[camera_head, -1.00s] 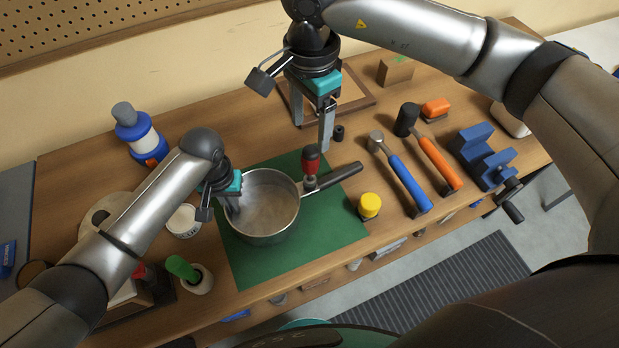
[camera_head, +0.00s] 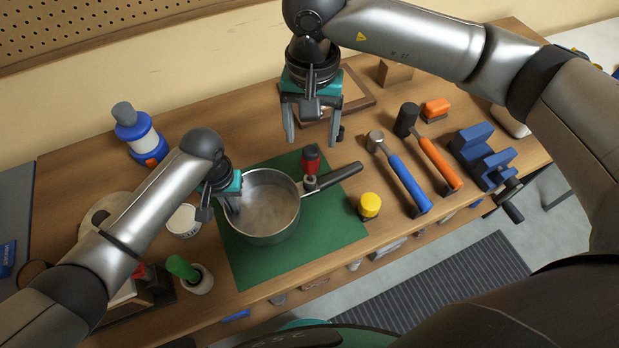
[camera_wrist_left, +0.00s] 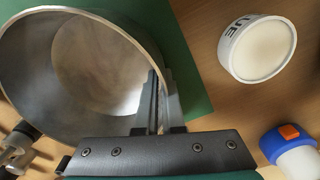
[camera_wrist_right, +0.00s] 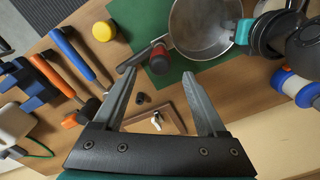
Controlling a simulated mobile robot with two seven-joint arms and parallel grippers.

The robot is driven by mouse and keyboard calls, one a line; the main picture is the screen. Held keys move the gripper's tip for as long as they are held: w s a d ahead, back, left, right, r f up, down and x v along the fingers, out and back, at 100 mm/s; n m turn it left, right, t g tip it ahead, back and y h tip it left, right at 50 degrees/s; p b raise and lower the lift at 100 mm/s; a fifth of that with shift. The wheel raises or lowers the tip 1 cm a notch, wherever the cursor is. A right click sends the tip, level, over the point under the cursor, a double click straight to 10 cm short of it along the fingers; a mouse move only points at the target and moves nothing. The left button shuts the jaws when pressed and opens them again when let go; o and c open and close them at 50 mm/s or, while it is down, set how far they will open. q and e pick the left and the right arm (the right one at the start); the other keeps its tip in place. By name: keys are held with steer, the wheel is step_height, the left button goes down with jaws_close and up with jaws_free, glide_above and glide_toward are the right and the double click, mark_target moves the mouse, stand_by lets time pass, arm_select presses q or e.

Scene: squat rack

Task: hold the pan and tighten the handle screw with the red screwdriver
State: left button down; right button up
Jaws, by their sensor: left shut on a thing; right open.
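The grey metal pan (camera_head: 268,205) sits on the green mat (camera_head: 335,225), its dark handle (camera_head: 340,175) pointing right. My left gripper (camera_head: 233,208) is shut on the left side of the pan wall; its fingers straddle the rim in the left wrist view (camera_wrist_left: 158,105). The red screwdriver (camera_head: 310,160) stands roughly upright at the pan end of the handle; its red and black grip also shows in the right wrist view (camera_wrist_right: 160,60). Whether its tip sits in the screw cannot be told. My right gripper (camera_head: 312,138) is open and empty, above and behind the screwdriver.
A yellow-topped object (camera_head: 369,205), a blue-handled hammer (camera_head: 402,172), an orange-handled mallet (camera_head: 435,160) and a blue vise (camera_head: 483,155) stand to the right. A white tub (camera_head: 184,220) and a blue bottle (camera_head: 140,133) stand left. A wooden frame (camera_head: 360,98) lies behind.

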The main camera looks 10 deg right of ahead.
mark_target(310, 161)
arm_select(q)
steer(key=shift+s+a+f, duration=0.1)
arm_select(e)
steer(key=shift+f, duration=4.35)
jaws_close()
steer(key=m, duration=0.3)
steer(key=shift+m, duration=0.4)
steer(key=m, duration=0.5)
jaws_free()
